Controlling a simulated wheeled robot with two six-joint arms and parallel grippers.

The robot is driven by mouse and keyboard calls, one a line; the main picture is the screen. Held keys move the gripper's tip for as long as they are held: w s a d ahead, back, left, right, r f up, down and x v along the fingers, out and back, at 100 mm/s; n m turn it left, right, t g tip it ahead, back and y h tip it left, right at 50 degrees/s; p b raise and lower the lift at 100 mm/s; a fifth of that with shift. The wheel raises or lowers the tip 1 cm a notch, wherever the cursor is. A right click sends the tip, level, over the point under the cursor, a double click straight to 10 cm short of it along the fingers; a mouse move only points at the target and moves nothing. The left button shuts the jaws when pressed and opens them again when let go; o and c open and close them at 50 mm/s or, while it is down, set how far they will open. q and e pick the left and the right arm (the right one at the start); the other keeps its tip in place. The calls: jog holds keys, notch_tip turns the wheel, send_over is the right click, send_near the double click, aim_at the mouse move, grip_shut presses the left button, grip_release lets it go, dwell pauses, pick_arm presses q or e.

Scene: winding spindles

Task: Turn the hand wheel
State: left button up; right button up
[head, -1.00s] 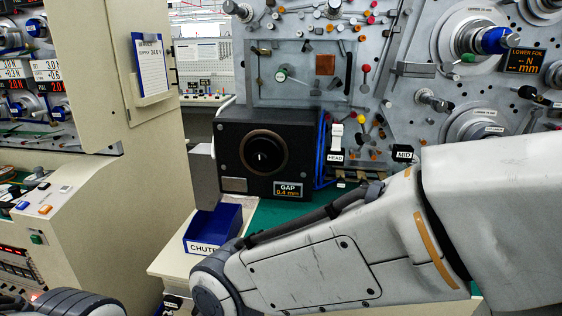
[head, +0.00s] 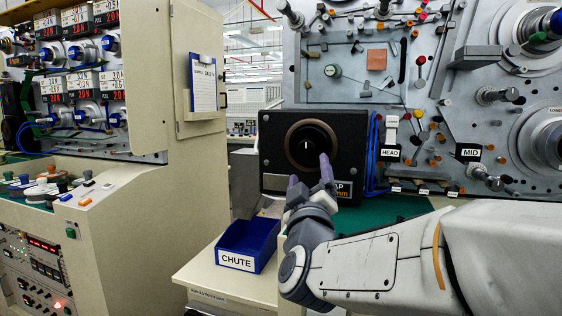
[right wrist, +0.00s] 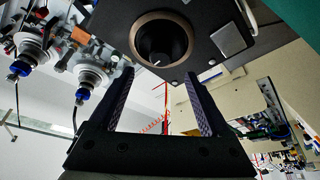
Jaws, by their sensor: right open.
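The hand wheel (head: 308,143) looks like a round black knob inside a brown ring, on the front of a black box (head: 272,128). A white mark shows on its face. In the right wrist view the wheel (right wrist: 163,42) is at the top centre, beyond the fingertips. My right gripper (head: 309,171) is open, with its purple-grey fingers pointing up in front of the box's lower front. It also shows in the right wrist view (right wrist: 159,76), its two fingers apart with nothing between them. It partly covers the GAP display (head: 343,189). My left gripper is out of view.
A blue CHUTE bin (head: 238,262) stands on a cream ledge (head: 205,275) left of my right arm. A cream cabinet (head: 150,215) rises at the left. A grey panel (head: 440,110) with spindles and knobs stands behind, at the right.

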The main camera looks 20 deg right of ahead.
aim_at(307, 152)
jog(key=x, duration=0.9)
jog(key=shift+w+p, duration=0.25)
jog(key=shift+p, duration=0.05)
grip_shut()
